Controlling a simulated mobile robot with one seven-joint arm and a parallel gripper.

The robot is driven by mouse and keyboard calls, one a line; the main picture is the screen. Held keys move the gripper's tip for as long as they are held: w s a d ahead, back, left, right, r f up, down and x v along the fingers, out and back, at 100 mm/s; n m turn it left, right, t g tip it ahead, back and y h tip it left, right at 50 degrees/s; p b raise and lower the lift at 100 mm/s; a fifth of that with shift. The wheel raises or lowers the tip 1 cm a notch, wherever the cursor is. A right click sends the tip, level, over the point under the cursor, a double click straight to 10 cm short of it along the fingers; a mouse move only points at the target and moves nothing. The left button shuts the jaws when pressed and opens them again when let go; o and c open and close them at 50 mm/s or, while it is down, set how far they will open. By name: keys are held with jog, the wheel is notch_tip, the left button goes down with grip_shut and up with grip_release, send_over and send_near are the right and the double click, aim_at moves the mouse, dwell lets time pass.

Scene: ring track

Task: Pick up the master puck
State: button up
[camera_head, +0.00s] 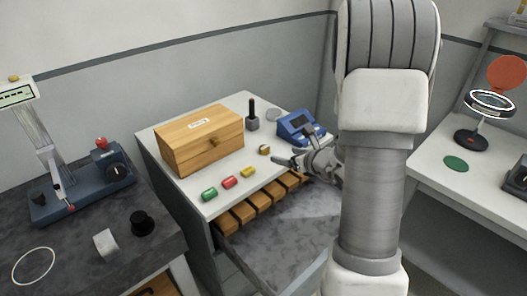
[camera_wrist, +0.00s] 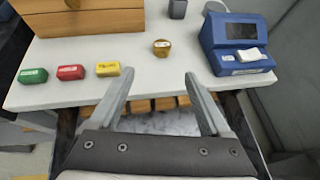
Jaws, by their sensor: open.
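A small brass-coloured puck (camera_wrist: 162,47) with a pale label stands on the white bench top; it looks like the master puck, though its label is too small to read. It also shows in the head view (camera_head: 264,150), left of the blue device. My gripper (camera_wrist: 158,73) is open and empty. In the wrist view the puck appears beyond the fingertips, sideways between them, and apart from both. In the head view my gripper (camera_head: 291,158) is near the bench's right front edge, partly hidden by my arm.
A wooden box (camera_head: 199,139), a dark upright post (camera_head: 252,121) and a blue device (camera_head: 298,126) stand on the white bench (camera_head: 215,207). Green (camera_wrist: 32,76), red (camera_wrist: 71,72) and yellow (camera_wrist: 108,69) labelled pieces lie left of the puck. Wooden blocks (camera_head: 245,209) line the bench's front below the top.

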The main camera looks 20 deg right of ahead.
send_near(267, 150)
jog(key=x, duration=0.4)
jog(key=shift+a+f, duration=0.15)
jog(key=shift+a, duration=0.05)
jog(key=shift+x, duration=2.55)
jog(key=shift+w+d, duration=0.1)
jog(key=shift+d, duration=0.1)
grip_shut()
